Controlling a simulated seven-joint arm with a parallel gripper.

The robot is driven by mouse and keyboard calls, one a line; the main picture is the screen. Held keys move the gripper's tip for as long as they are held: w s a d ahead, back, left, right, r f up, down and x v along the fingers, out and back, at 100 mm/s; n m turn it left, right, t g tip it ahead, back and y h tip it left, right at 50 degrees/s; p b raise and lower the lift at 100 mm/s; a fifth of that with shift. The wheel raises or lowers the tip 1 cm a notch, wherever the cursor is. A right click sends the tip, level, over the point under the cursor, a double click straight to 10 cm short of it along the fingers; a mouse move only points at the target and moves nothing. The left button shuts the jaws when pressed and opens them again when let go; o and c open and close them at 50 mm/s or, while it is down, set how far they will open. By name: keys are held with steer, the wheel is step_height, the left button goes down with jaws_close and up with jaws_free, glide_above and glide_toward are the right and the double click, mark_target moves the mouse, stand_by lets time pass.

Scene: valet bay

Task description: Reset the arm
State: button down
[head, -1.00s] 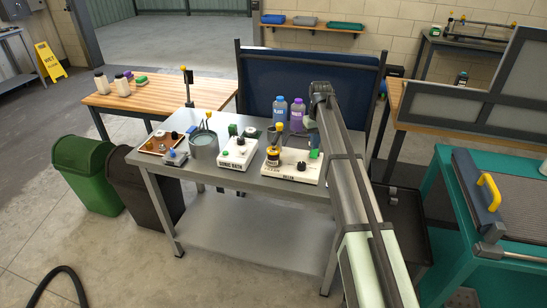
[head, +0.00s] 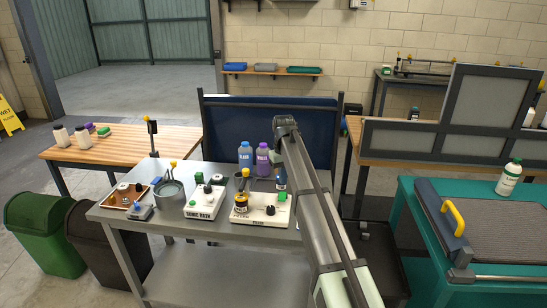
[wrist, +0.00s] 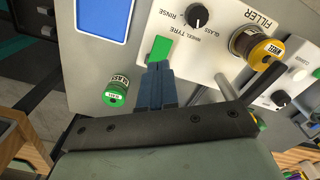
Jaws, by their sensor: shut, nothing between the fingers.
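My gripper (wrist: 160,88) shows in the wrist view with its two blue-grey fingers together and nothing between them. The fingertips appear just over or beside the green tab (wrist: 159,49) on the white filler unit (wrist: 205,45); whether they touch it I cannot tell. A green jar labelled GLASS (wrist: 116,92) stands left of the fingers. In the head view my arm reaches up from the bottom and bends down behind the filler unit (head: 258,209); the fingertips are not clear there.
The metal bench (head: 180,223) also bears a sonic bath (head: 207,202), a grey pot (head: 172,196), a wooden tray (head: 113,205), and blue (head: 245,156) and purple (head: 263,160) bottles. A dark blue panel (head: 310,125) stands behind. A teal workstation (head: 415,215) is at right.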

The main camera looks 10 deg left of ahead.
steer(key=s+d+f+t+h, duration=0.1)
steer(key=s+d+f+h, duration=0.15)
steer(key=s+d, duration=0.4)
steer(key=s+d+f+h, duration=0.2)
steer(key=s+d+f, duration=0.2)
steer(key=d, duration=0.6)
steer(key=s+d+f+t+h, duration=0.1)
steer(key=s+d+f+h, duration=0.1)
steer(key=s+d+f, duration=0.5)
steer(key=s+d+f+m+g+y, duration=0.1)
steer(key=s+d+f+g, duration=0.1)
steer(key=s+f, duration=0.8)
steer(key=s+d+f+g+y, duration=0.2)
steer(key=s+f, duration=0.4)
steer(key=f, duration=0.8)
steer(key=s+f+m+g+y, duration=0.1)
steer(key=s+f, duration=0.4)
steer(key=s, duration=0.4)
steer(key=s+a+f+m+g+y, duration=0.1)
steer(key=s+f, duration=0.4)
steer(key=s, duration=0.5)
steer(key=s+f+m+g+y, duration=0.1)
steer(key=s+f+m+g, duration=0.2)
steer(key=s, duration=0.6)
step_height(320, 180, down, 2)
steer(key=shift+s+a+f+y, duration=0.25)
steer(key=shift+s+a+y, duration=0.1)
steer(key=c, duration=1.8)
jaws_free()
